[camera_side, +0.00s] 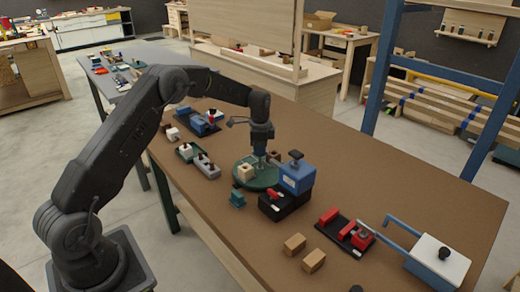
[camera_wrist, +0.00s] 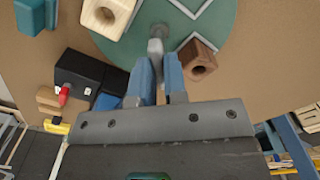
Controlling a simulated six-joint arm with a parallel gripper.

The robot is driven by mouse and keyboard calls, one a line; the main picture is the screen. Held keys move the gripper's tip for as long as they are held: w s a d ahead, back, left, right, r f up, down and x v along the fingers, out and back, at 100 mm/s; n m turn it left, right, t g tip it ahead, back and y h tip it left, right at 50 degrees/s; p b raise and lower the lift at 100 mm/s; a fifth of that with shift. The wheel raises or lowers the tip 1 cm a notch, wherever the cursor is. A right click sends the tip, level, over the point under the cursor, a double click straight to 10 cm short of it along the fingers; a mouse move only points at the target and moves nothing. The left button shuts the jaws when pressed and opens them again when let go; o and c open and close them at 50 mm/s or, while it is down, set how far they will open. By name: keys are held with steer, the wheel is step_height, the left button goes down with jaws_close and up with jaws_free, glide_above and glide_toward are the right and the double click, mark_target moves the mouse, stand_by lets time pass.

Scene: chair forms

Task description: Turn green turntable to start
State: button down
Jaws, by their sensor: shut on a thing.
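The green turntable (camera_side: 264,182) is a round disc on the brown bench, near the middle of the side view. It also fills the top of the wrist view (camera_wrist: 225,22), where pale grey angled lines mark its face. A grey peg (camera_wrist: 156,47) stands up near its rim. My gripper (camera_side: 259,153) is over the turntable; in the wrist view its blue fingers (camera_wrist: 158,70) are shut on the grey peg. A light wooden block with a hole (camera_wrist: 108,14) and a darker brown one (camera_wrist: 197,60) are beside the peg.
A blue box (camera_side: 297,177) on a black base stands right of the turntable. A teal block (camera_side: 237,198) is at its near left. Two wooden blocks (camera_side: 304,252), a red clamp (camera_side: 346,233) and a white-lidded box (camera_side: 437,262) are nearer. The bench's far right is clear.

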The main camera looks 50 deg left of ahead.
steer(key=c, duration=1.2)
jaws_free()
steer(key=shift+o, duration=0.2)
step_height(320, 180, up, 14)
steer(key=shift+f, duration=0.1)
